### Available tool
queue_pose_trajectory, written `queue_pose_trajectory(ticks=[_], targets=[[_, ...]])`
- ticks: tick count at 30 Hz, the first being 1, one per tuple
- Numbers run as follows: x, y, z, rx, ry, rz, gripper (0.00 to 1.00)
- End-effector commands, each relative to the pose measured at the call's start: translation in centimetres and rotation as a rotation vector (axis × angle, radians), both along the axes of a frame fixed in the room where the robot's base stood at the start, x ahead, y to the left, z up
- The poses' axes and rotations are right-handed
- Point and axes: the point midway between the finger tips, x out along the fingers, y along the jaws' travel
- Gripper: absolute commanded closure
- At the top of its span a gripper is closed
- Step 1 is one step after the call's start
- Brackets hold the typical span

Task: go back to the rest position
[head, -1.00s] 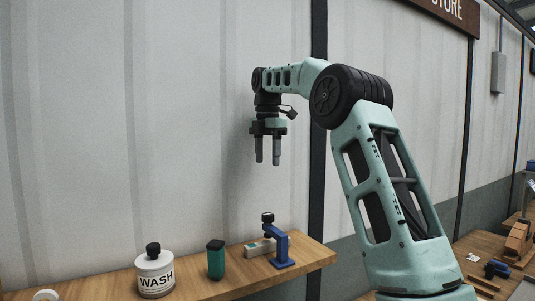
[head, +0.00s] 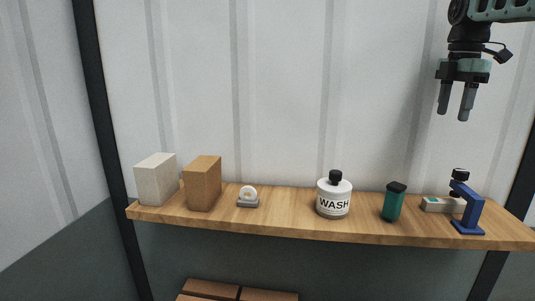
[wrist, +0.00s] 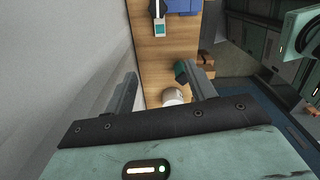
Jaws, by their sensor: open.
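My gripper (head: 457,101) hangs at the upper right of the head view, fingers pointing down, above the right part of the shelf and clear of everything on it. Its two fingers are apart with nothing between them. In the wrist view my gripper (wrist: 168,88) also shows spread, empty fingers. The wooden shelf (head: 290,224) runs along the wall below it; the wrist view shows the shelf (wrist: 162,55) beneath the fingers.
On the shelf stand a white block (head: 155,180), a brown block (head: 201,184), a small white roll on a grey base (head: 248,197), a WASH bottle (head: 333,197), a green container (head: 393,203) and a blue stand (head: 469,210) beside a pale box (head: 438,204). Air above the shelf's left is free.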

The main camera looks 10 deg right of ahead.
Motion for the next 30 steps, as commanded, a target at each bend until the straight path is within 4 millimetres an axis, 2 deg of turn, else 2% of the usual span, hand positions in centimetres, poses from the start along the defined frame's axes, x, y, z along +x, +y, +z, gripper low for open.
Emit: queue_pose_trajectory(ticks=[1, 3, 8, 9, 11, 15, 17, 18, 22, 24, 27, 30], targets=[[0.2, 3.2, -2.2, 0.005, 0.003, -0.007, 0.45], [0.1, 7.7, -4.8, 0.014, 0.0, -0.046, 0.45], [-2.1, 17.5, -10.8, 0.036, 0.002, -0.15, 0.45], [-3.1, 19.8, -12.4, 0.041, 0.004, -0.179, 0.45], [-4.9, 23.0, -14.8, 0.047, 0.008, -0.223, 0.45], [-10.3, 29.4, -20.5, 0.059, 0.02, -0.336, 0.45], [-13.1, 31.6, -23.1, 0.061, 0.026, -0.387, 0.45], [-15.1, 32.8, -24.8, 0.061, 0.03, -0.425, 0.45], [-22.0, 35.4, -30.4, 0.059, 0.04, -0.552, 0.45], [-25.5, 35.9, -33.0, 0.055, 0.041, -0.619, 0.45], [-29.4, 35.8, -36.0, 0.051, 0.041, -0.702, 0.45], [-32.0, 35.3, -37.8, 0.047, 0.038, -0.761, 0.45]])
